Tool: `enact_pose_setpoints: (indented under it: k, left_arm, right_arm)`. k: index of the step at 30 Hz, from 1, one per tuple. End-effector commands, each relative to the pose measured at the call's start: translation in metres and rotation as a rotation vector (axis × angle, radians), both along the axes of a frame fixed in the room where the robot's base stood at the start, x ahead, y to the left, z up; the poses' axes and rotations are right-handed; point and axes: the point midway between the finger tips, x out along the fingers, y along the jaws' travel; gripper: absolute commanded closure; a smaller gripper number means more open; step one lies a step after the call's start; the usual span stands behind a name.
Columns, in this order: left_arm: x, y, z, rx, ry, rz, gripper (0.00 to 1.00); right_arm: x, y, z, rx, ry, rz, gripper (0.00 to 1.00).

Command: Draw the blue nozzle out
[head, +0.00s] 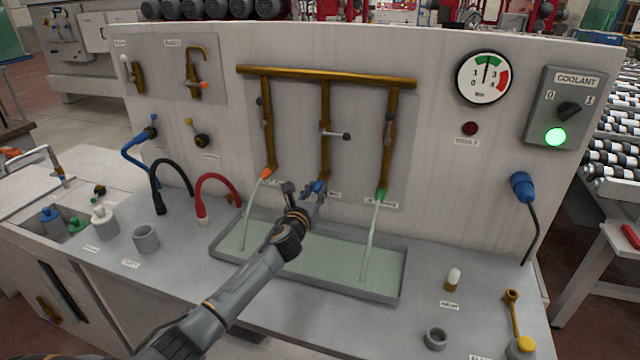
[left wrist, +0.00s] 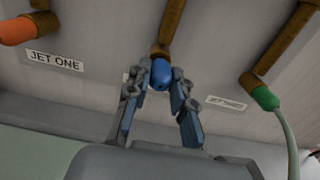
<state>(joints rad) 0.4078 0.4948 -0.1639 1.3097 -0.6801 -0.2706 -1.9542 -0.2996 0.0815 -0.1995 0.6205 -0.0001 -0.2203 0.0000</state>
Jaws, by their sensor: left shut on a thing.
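The blue nozzle (left wrist: 161,73) sits at the lower end of the middle brass pipe (head: 325,130); no water shows coming from it. My left gripper (head: 314,193) is at it from the front and below, shut on the nozzle. In the left wrist view the two fingers (left wrist: 158,92) stand on either side of the blue nozzle. In the head view the nozzle (head: 319,186) is partly covered by the fingers. My right gripper is in neither view.
The orange nozzle (head: 266,174) and green nozzle (head: 381,194) flank it, each pouring a stream into the grey tray (head: 402,275) below. The middle pipe's valve lever (head: 340,135) sticks out sideways. A coolant switch (head: 568,108) with a lit green lamp is at the right.

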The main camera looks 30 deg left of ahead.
Motion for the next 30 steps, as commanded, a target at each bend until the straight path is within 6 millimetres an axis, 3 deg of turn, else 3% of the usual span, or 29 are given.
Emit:
enact_pose_setpoints:
  k: [18, 30]
  left_arm:
    - [-0.031, -0.007, 0.001, 0.0, 0.001, 0.0, 1.0]
    - [-0.036, -0.008, 0.0, 0.0, 0.0, 0.001, 1.0]
  right_arm:
    - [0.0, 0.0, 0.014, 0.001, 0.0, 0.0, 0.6]
    - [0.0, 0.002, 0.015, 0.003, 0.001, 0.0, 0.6]
